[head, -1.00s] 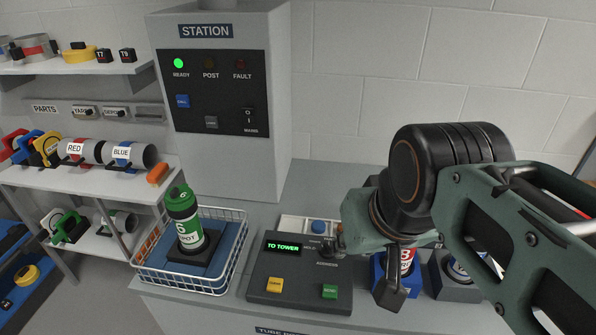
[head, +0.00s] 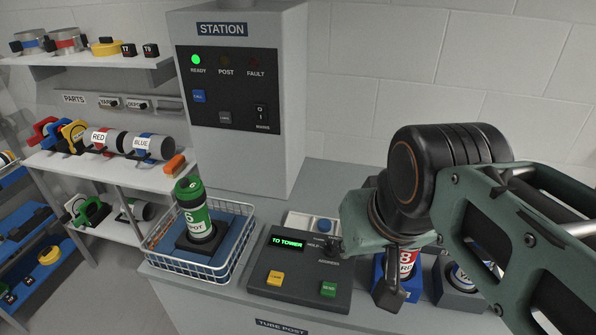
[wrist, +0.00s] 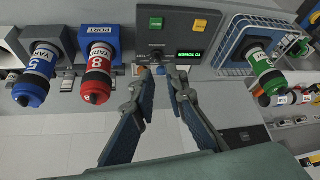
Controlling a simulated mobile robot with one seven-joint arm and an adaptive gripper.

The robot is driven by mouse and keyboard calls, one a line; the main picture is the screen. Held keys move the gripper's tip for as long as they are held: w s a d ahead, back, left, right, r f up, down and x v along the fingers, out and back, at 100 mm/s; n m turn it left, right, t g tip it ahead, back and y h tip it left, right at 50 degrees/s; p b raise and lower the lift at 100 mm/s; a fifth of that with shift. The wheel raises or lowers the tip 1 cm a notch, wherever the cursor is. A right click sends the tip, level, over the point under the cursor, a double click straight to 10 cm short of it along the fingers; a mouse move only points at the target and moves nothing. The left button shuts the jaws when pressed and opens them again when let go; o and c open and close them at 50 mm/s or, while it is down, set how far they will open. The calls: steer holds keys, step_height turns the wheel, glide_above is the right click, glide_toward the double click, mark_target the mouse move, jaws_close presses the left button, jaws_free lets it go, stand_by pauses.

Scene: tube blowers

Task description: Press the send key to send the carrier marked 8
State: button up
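The dark console (head: 262,295) has a green send key (head: 328,289) at its right and a yellow key (head: 275,278) at its left. Its display (head: 289,241) reads TO TOWER. The green key also shows in the wrist view (wrist: 156,22). The red carrier marked 8 (head: 408,264) sits in a blue holder, partly hidden by my gripper. In the wrist view the carrier (wrist: 97,82) is clear, left of my fingers. My gripper (wrist: 161,76) is open and empty, its fingertips near the console's edge and apart from the green key.
A wire basket (head: 160,254) with a green carrier (head: 193,208) stands left of the console. A blue carrier marked 5 (wrist: 32,88) sits in a grey holder beside the 8. The station cabinet (head: 240,160) rises behind, with READY lit green. Shelves stand at left.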

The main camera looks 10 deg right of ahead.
jaws_close()
stand_by(0.3)
stand_by(0.7)
